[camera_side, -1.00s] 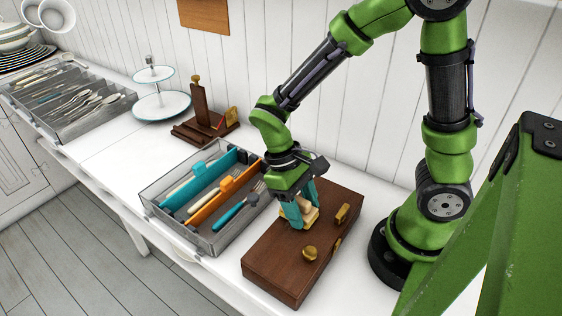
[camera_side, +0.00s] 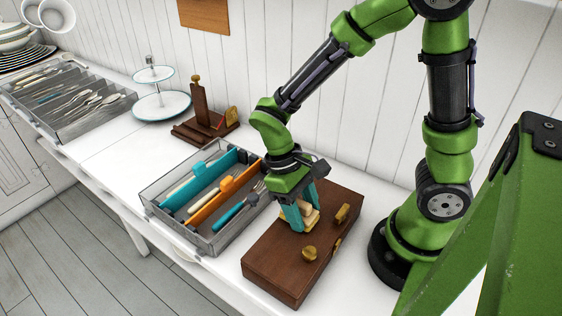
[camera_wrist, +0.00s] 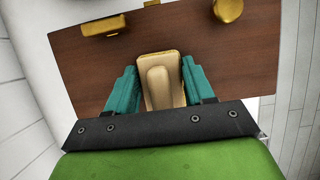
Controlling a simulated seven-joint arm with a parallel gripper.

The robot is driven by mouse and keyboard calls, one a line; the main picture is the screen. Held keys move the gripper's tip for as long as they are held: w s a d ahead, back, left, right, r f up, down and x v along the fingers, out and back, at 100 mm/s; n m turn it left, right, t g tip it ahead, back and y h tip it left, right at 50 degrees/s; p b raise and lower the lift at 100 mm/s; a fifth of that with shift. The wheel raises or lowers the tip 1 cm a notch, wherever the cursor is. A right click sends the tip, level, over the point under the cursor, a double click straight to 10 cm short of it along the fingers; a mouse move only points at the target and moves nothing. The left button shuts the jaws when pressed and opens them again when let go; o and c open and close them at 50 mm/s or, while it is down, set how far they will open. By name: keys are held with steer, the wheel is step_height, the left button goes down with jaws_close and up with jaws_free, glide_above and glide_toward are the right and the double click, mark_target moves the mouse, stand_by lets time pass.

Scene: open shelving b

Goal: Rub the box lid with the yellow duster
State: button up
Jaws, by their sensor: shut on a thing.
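The brown wooden box (camera_side: 287,257) lies on the white counter, its lid shut, with brass fittings on top. The yellow duster (camera_side: 313,219) has a pale wooden grip and sits low over the lid toward its back left part. My gripper (camera_side: 300,213), with teal fingers, is shut on the duster's grip from above. In the wrist view the duster (camera_wrist: 160,82) stands between the two teal fingers, with the lid (camera_wrist: 226,50) beyond it. The duster appears to rest on the lid; its underside is hidden.
Brass knobs (camera_side: 309,253) and a brass piece (camera_side: 342,212) stand up from the lid near the duster. A grey cutlery tray (camera_side: 213,246) with teal and orange dividers lies left of the box. A wooden stand (camera_side: 200,106) and a two-tier plate stand (camera_side: 161,106) are farther back.

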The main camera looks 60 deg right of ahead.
steer(key=shift+s, duration=0.9)
steer(key=shift+r, duration=4.05)
